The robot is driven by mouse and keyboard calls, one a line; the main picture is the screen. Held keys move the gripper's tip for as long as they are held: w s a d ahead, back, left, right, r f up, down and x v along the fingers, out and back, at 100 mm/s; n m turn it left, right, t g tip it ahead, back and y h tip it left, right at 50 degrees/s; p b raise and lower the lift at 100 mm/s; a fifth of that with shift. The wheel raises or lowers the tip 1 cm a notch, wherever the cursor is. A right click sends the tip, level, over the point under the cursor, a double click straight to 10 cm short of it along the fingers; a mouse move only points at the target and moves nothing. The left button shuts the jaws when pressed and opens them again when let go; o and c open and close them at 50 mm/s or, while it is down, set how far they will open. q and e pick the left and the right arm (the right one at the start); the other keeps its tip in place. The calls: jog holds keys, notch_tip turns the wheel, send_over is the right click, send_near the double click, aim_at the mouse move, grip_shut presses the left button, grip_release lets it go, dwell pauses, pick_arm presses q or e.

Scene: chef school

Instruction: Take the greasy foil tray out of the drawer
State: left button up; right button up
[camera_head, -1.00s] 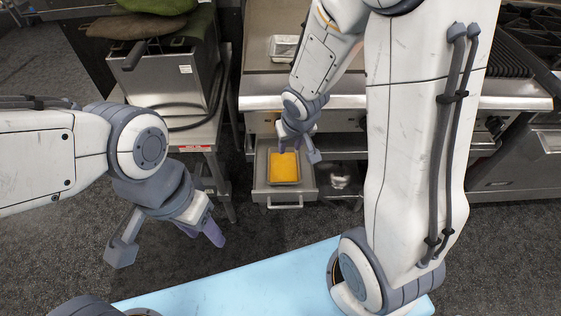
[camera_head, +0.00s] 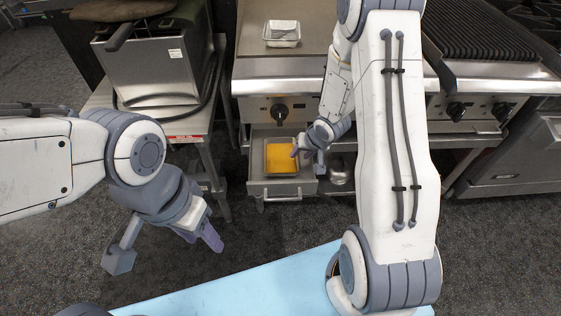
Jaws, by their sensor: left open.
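The greasy foil tray (camera_head: 282,171) lies in the pulled-out drawer (camera_head: 260,187) under the griddle, with an orange-yellow layer inside it. My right gripper (camera_head: 308,160) reaches down at the tray's right side, near the drawer's right wall. Its two fingers look spread, with one close to the tray's right rim; whether it touches the rim cannot be told. My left gripper (camera_head: 165,248) is open and empty, over the floor at the left, well apart from the drawer.
Another foil tray (camera_head: 282,34) sits on the griddle top (camera_head: 262,62) above the drawer. A fryer (camera_head: 152,68) on a steel stand (camera_head: 187,128) is to the left. A shiny metal object (camera_head: 341,170) is right of the drawer. A light blue surface (camera_head: 240,285) is in front.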

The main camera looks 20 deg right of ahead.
aim_at(281, 157)
jog(key=x, duration=0.3)
jog(key=shift+f+b, duration=0.25)
jog(key=shift+b, duration=0.15)
grip_shut()
jog(key=shift+r, duration=0.1)
dwell(0.9)
